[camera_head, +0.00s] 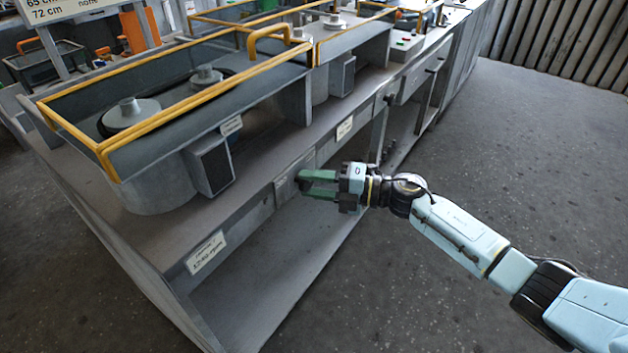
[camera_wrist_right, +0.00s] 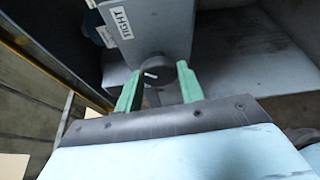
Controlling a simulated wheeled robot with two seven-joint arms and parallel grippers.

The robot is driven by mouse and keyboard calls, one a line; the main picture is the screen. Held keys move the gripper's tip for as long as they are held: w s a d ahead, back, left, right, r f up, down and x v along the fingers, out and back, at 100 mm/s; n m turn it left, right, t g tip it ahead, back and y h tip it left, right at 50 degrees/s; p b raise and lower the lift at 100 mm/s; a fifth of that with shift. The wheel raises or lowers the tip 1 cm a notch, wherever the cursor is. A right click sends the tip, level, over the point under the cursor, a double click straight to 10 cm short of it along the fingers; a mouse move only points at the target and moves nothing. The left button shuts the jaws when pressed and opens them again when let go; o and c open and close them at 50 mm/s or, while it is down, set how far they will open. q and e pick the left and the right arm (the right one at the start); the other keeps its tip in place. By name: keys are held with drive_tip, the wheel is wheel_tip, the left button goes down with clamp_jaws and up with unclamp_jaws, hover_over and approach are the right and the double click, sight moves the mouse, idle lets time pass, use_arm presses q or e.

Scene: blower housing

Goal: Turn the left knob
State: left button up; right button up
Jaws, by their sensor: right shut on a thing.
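The knob (camera_wrist_right: 158,73) is a dark round dial with a white mark, on a grey panel in the right wrist view. My right gripper (camera_wrist_right: 158,88) has its green fingers on either side of the knob and is shut on it. In the head view my right gripper (camera_head: 303,183) reaches from the right to the front face of the bench, where its fingers hide most of the knob. A label reading "TIGHT" (camera_wrist_right: 119,23) sits beside the knob on the panel. My left gripper is not in view.
The grey bench (camera_head: 275,140) carries blower housings with yellow-railed guards (camera_head: 100,150). A paper label (camera_head: 206,252) is on its front edge, above an open lower shelf (camera_head: 265,275). The floor (camera_head: 520,150) to the right is clear.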

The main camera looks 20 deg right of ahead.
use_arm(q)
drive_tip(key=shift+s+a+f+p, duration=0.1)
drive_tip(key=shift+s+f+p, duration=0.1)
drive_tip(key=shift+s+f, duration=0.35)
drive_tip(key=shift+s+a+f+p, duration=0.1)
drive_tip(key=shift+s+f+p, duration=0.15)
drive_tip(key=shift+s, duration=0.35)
use_arm(e)
drive_tip(key=shift+n+h, duration=0.3)
drive_tip(key=shift+n, duration=0.6)
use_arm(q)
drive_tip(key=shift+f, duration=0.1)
use_arm(e)
drive_tip(key=o, duration=1)
drive_tip(key=shift+c, duration=0.2)
drive_tip(key=shift+s+d, duration=0.2)
drive_tip(key=shift+d, duration=0.15)
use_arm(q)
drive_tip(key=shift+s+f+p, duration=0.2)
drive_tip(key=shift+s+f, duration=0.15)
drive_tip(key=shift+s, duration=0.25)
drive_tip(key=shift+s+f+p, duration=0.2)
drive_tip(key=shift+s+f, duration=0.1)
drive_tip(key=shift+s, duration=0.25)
use_arm(e)
drive_tip(key=v, duration=1.2)
drive_tip(key=shift+d+r, duration=0.25)
drive_tip(key=shift+d, duration=0.05)
